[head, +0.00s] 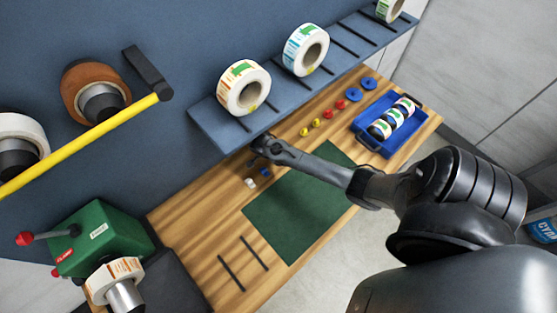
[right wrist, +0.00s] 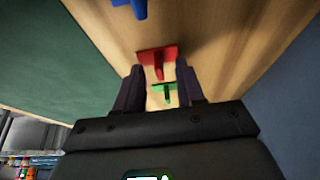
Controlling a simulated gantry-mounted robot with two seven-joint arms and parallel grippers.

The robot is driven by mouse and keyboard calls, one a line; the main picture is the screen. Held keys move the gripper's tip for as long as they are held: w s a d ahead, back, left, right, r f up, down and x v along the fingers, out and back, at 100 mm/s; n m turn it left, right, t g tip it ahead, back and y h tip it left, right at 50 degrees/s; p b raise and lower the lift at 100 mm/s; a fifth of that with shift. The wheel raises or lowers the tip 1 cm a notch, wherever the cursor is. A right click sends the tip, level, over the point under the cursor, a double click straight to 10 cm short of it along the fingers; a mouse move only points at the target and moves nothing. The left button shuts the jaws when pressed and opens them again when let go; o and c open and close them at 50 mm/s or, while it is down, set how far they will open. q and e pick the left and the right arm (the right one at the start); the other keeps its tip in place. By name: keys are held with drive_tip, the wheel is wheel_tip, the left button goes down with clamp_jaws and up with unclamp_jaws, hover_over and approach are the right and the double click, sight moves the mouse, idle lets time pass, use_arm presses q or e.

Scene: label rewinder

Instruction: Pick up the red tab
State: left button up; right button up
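The red tab (right wrist: 157,54) stands on the wooden bench in the right wrist view, with a flat top bar and a stem. My right gripper (right wrist: 160,76) is open, with one dark finger on each side. The red tab lies just at and beyond the fingertips, roughly centred between them; I cannot tell whether they touch it. A green tab (right wrist: 163,90) shows between the fingers, nearer the palm. In the head view my right gripper (head: 262,146) is low over the bench beside the shelf and hides the red tab. My left gripper is not in view.
A blue tab (right wrist: 132,6) lies beyond the red one; a blue tab (head: 265,172) and a white tab (head: 250,183) show in the head view. A green mat (head: 290,215) and blue tray (head: 367,140) are on the bench. The shelf (head: 215,122) stands close to the gripper.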

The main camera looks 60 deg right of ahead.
clamp_jaws()
idle(0.5)
drive_tip(key=shift+r, duration=0.45)
drive_tip(key=r, duration=0.3)
drive_tip(key=shift+s+a+r, duration=0.1)
drive_tip(key=shift+s+r, duration=0.1)
drive_tip(key=shift+r, duration=0.05)
drive_tip(key=s+a+r, duration=0.5)
drive_tip(key=s+r, duration=0.1)
drive_tip(key=s, duration=0.3)
drive_tip(key=shift+s+a+r+p, duration=0.25)
drive_tip(key=shift+s+r+p, duration=0.05)
drive_tip(key=shift+s, duration=0.05)
